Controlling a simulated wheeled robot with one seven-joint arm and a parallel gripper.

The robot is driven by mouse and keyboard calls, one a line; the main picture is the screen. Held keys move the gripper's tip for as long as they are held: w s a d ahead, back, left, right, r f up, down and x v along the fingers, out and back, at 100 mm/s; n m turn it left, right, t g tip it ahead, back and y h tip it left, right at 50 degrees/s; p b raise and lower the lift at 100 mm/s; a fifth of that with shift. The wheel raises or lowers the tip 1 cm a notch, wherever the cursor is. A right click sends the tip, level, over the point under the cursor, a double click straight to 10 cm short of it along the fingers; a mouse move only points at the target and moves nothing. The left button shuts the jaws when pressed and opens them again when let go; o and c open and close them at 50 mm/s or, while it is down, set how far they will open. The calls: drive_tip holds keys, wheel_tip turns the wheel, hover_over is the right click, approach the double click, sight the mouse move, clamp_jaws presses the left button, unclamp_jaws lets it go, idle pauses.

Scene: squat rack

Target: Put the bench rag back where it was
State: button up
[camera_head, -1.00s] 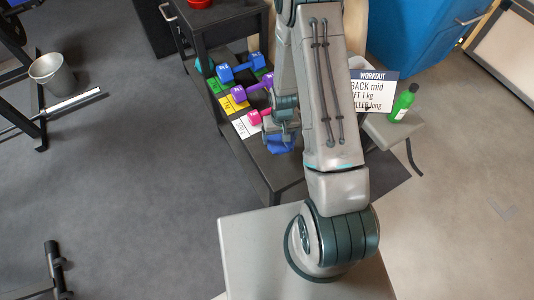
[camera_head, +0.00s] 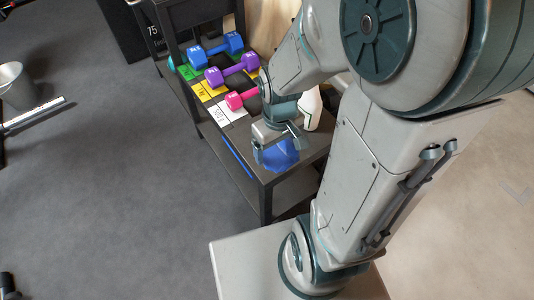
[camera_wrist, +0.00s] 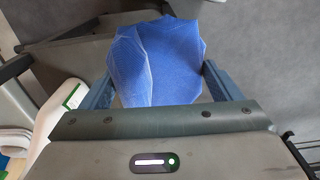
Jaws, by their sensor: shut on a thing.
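The bench rag (camera_head: 280,156) is a crumpled blue cloth at the near end of the dark rack's top shelf. My gripper (camera_head: 277,147) is shut on the rag; its fingers hide part of it. In the wrist view the rag (camera_wrist: 160,62) fills the space between the two blue-grey fingers (camera_wrist: 158,85). I cannot tell whether the rag touches the shelf under it.
The rack shelf (camera_head: 308,148) carries blue (camera_head: 217,48), purple (camera_head: 232,69) and pink (camera_head: 242,99) dumbbells on coloured labels beyond my gripper. A white bottle (camera_head: 311,109) stands close to its right.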

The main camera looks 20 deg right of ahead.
drive_tip(key=shift+s+f, duration=0.25)
drive_tip(key=shift+s, duration=0.25)
drive_tip(key=shift+w+f+p, duration=0.1)
drive_tip(key=shift+w+p, duration=0.35)
drive_tip(key=w+f, duration=0.2)
drive_tip(key=w, duration=0.1)
drive_tip(key=w+f+b, duration=0.1)
drive_tip(key=w+f, duration=0.1)
drive_tip(key=w, duration=0.2)
drive_tip(key=w+f+b, duration=0.1)
drive_tip(key=w+f, duration=0.1)
drive_tip(key=w, duration=0.1)
drive_tip(key=shift+w+d+f, duration=0.3)
drive_tip(key=shift+f, duration=0.1)
drive_tip(key=shift+f+b, duration=0.9)
drive_tip(key=shift+f, duration=1.05)
